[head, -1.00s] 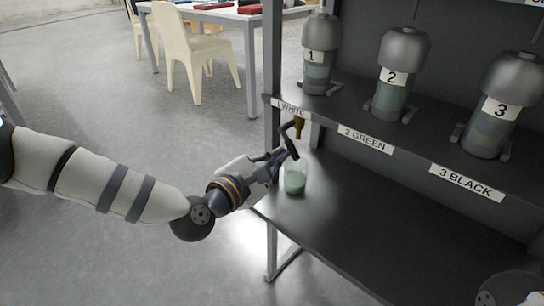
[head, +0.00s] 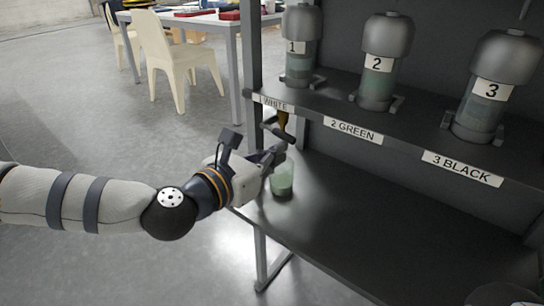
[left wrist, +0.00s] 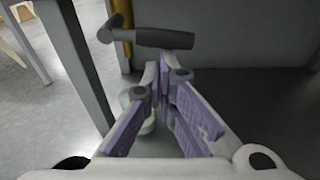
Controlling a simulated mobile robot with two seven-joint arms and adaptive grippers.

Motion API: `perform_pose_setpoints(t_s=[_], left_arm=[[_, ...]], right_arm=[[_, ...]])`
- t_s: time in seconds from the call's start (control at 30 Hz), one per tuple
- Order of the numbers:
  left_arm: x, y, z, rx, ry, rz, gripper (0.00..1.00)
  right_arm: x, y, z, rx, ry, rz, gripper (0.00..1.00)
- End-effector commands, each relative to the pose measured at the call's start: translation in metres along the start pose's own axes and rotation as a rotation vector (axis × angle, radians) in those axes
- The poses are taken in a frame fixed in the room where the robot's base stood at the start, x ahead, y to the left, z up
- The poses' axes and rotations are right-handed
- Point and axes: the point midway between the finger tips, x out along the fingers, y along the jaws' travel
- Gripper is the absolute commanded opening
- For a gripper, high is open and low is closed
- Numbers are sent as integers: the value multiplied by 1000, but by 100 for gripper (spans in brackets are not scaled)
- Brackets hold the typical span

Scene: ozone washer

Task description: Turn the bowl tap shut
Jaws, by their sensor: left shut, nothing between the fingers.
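The tap (head: 283,120) has a brass body and a dark bar handle (head: 275,133), and hangs under the shelf at the "1 WHITE" label. In the left wrist view the handle (left wrist: 165,39) lies roughly level, pointing right from the brass body (left wrist: 123,40). My left gripper (head: 277,155) is shut and empty just below the handle. A clear glass bowl or cup (head: 283,182) with pale green liquid stands below, partly hidden by the gripper. My right gripper is not in view.
Three numbered grey dispensers, 1 (head: 300,45), 2 (head: 382,62) and 3 (head: 492,90), stand on the upper shelf. A rack post (head: 251,60) rises close to the gripper. Chairs and a table stand behind.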

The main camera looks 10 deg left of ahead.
Motion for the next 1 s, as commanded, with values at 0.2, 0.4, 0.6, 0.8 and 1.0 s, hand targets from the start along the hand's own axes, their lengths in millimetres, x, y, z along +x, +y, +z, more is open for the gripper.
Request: perform_pose_setpoints(t_s=[0.2, 0.4, 0.6, 0.8, 1.0], left_arm=[[0, -2, 2, -46, -1, -7, 0], [0, -2, 4, -57, -2, -8, 0], [0, -2, 4, -57, -2, -8, 0], [1, -2, 0, -57, 0, -8, 0], [19, -8, -38, -62, 7, -12, 0]], right_arm=[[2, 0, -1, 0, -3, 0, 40], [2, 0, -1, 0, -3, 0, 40], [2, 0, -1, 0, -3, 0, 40], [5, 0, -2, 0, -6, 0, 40], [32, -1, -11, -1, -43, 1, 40]])
